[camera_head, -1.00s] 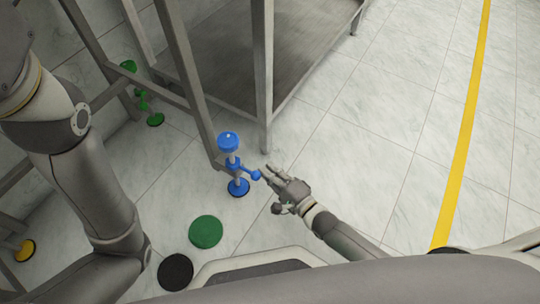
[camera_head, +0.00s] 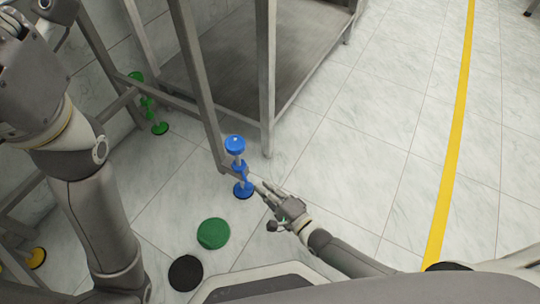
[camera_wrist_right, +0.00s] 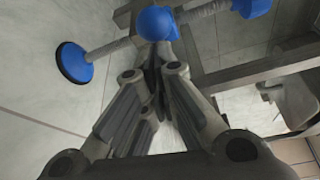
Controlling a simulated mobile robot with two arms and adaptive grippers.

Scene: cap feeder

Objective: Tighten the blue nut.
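The blue nut (camera_head: 240,173) sits on the upright threaded rod between a blue top cap (camera_head: 235,144) and a blue round foot (camera_head: 243,190). In the right wrist view its rounded blue part (camera_wrist_right: 158,22) is just past my fingertips, with the foot (camera_wrist_right: 74,62) to the left and the cap (camera_wrist_right: 252,6) at the top right. My right gripper (camera_head: 259,184) is at the right side of the nut. Its fingers (camera_wrist_right: 153,62) are close together, and I see nothing held between them. My left arm rises at the left; its gripper is too unclear to read.
A grey metal frame (camera_head: 268,80) stands right behind the blue post. A green post (camera_head: 147,102) stands farther back left. A green disc (camera_head: 213,233) and a black disc (camera_head: 186,272) lie on the floor in front. The tiled floor is open to the right, up to a yellow line (camera_head: 455,140).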

